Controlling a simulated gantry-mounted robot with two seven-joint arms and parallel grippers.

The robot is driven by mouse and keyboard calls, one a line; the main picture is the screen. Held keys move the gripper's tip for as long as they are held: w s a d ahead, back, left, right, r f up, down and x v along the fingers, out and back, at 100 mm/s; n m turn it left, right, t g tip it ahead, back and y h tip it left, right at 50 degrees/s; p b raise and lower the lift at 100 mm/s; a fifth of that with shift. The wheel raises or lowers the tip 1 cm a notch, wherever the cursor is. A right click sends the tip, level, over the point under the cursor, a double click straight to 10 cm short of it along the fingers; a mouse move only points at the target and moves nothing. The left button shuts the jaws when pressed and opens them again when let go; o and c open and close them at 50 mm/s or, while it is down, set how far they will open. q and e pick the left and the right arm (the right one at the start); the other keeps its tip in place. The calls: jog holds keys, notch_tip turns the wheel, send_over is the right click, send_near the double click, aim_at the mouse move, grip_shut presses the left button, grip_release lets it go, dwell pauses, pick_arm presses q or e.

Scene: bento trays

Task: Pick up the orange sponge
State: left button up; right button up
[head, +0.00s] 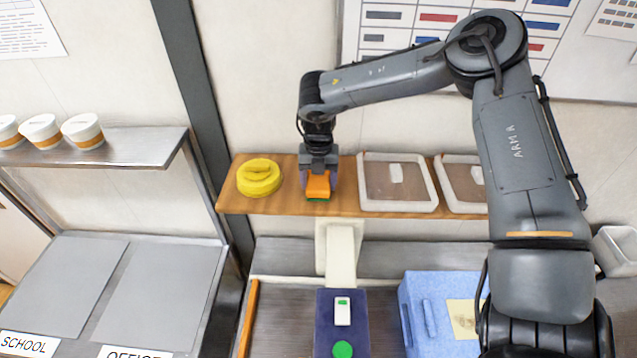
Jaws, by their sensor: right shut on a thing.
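The orange sponge (317,186) is on the wooden shelf (285,205), with a green strip along its lower edge. My right gripper (318,178) reaches down from above and is shut on the sponge, with its fingers on either side. The gripper hides the back of the sponge, and I cannot tell whether the sponge touches the shelf or is just lifted. My left gripper is not in view.
A yellow round thing (259,178) stands left of the sponge. Two white-rimmed trays (399,208) stand to its right. Below are a dark blue box (328,330) with a green button and a light blue box (420,295). Several cups (83,131) stand on a metal shelf at left.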

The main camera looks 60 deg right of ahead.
aim_at(318, 178)
jog(key=shift+r, duration=0.1)
notch_tip(318, 178, up, 18)
jog(key=b, duration=0.2)
dwell(0.4)
